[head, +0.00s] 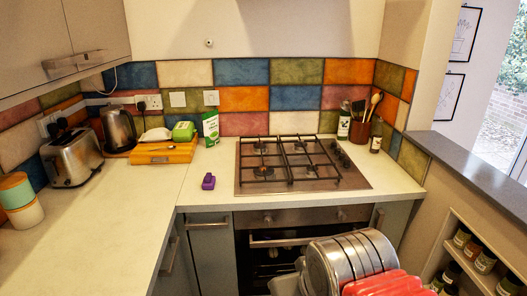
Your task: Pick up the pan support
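The pan support (287,165) is a black metal grate of crossing bars. It lies flat over the burners of the steel hob (352,182), which is set into the pale worktop. It seems to be made of side-by-side sections, but I cannot tell where one ends. Nothing stands on it.
A purple object (208,181) lies left of the hob. A utensil pot (360,131) and bottles stand behind its right side. A kettle, toaster and wooden box are at left. Silvery ribbed and red shapes, unclear, fill the lower foreground before the oven. The left worktop is mostly clear.

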